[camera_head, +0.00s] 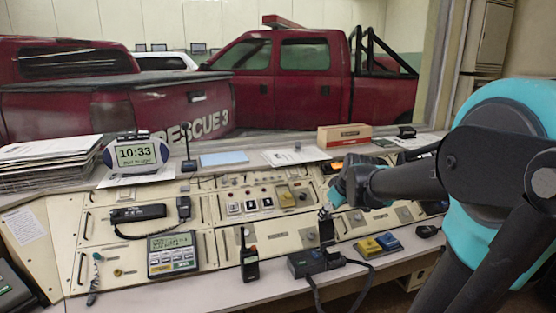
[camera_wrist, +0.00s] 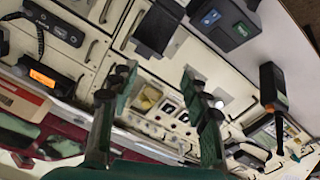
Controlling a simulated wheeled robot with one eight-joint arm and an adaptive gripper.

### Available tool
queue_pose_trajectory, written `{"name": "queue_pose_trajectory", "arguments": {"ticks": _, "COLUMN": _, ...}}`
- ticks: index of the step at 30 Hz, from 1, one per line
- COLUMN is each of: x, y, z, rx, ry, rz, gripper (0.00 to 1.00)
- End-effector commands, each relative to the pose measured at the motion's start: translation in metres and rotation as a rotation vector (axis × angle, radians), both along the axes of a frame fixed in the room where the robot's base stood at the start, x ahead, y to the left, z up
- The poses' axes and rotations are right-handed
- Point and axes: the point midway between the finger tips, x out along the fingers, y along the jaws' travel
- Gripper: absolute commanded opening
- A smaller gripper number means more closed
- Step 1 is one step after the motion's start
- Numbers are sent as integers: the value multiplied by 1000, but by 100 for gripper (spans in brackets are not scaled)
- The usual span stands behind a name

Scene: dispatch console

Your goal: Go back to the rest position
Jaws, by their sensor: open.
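My gripper (camera_head: 326,212) hangs over the right half of the dispatch console (camera_head: 218,250), at the end of my dark and teal arm. In the wrist view my gripper (camera_wrist: 158,88) shows two dark green fingers spread wide apart, with nothing between them. Beyond the fingers lies the console panel with its switches and a yellow button. The fingers appear apart from the panel, though the exact gap is hard to tell. In the head view the wrist partly hides the console behind it.
A clock (camera_head: 136,153), a stack of papers (camera_head: 45,160) and a red-brown box (camera_head: 344,135) stand along the back. A handheld radio (camera_head: 249,262), a grey keypad unit (camera_head: 172,255) and a black corded device (camera_head: 314,263) are on the console. Red trucks stand beyond the window.

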Motion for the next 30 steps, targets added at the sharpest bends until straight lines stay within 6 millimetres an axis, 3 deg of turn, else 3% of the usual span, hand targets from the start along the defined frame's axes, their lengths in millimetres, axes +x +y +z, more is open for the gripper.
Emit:
{"name": "queue_pose_trajectory", "arguments": {"ticks": 5, "x": -28, "y": -1, "z": -24, "rx": 32, "ry": 44, "rz": -80, "gripper": 47}}
{"name": "queue_pose_trajectory", "arguments": {"ticks": 11, "x": -77, "y": -4, "z": -63, "rx": 81, "ry": 114, "rz": -224, "gripper": 47}}
{"name": "queue_pose_trajectory", "arguments": {"ticks": 18, "x": -162, "y": -13, "z": -124, "rx": 147, "ry": 212, "rz": -482, "gripper": 47}}
{"name": "queue_pose_trajectory", "arguments": {"ticks": 21, "x": -189, "y": -17, "z": -143, "rx": 166, "ry": 240, "rz": -574, "gripper": 47}}
{"name": "queue_pose_trajectory", "arguments": {"ticks": 25, "x": -205, "y": -19, "z": -153, "rx": 176, "ry": 255, "rz": -630, "gripper": 47}}
{"name": "queue_pose_trajectory", "arguments": {"ticks": 30, "x": -206, "y": -19, "z": -153, "rx": 176, "ry": 255, "rz": -632, "gripper": 47}}
